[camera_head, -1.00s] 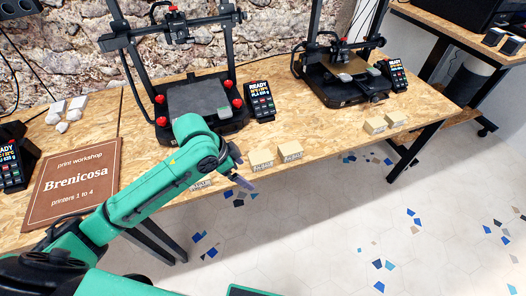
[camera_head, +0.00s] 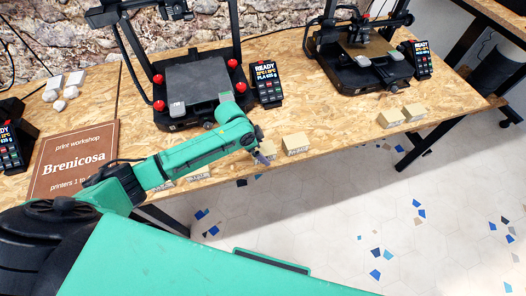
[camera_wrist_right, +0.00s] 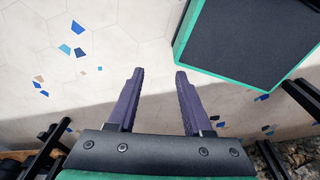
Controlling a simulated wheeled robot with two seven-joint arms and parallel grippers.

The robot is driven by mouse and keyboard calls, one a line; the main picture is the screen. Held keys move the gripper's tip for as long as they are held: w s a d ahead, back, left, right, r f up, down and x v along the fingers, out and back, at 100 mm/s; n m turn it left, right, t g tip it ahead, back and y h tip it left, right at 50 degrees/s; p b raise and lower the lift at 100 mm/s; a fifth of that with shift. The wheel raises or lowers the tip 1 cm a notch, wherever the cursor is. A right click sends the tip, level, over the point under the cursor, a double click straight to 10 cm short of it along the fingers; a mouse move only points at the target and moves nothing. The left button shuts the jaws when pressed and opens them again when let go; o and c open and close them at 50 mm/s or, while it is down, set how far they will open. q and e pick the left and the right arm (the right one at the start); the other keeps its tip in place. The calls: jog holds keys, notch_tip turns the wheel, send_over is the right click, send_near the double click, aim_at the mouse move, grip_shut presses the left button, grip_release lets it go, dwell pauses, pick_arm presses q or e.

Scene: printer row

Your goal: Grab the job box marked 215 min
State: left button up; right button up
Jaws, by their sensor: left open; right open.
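Small tan job boxes with printed labels stand along the table's front edge. One box (camera_head: 296,143) is right of my left gripper, and another (camera_head: 269,147) is directly at it, partly hidden. Farther right is a pair, one box (camera_head: 390,118) beside another (camera_head: 414,112). Another box (camera_head: 198,174) shows partly below my left arm. The labels are too small to read, so I cannot tell which says 215 min. My left gripper (camera_head: 262,157), with purple fingers, is open; contact with the box is unclear. My right gripper (camera_wrist_right: 159,76) is open and empty above the floor.
A printer (camera_head: 205,85) with a ready screen (camera_head: 265,83) stands behind the left arm. A second printer (camera_head: 365,60) is to the right. A brown Brenicosa sign (camera_head: 75,160) lies at left. The floor (camera_head: 330,210) before the table is open.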

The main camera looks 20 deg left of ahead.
pick_arm(q)
jog(key=shift+d+f, duration=0.15)
jog(key=shift+f, duration=0.05)
jog(key=shift+c, duration=0.3)
jog(key=c, duration=1.4)
jog(key=shift+c, duration=0.2)
pick_arm(e)
jog(key=shift+s+d+f, duration=0.1)
jog(key=shift+s, duration=0.95)
pick_arm(q)
jog(key=shift+r, duration=0.1)
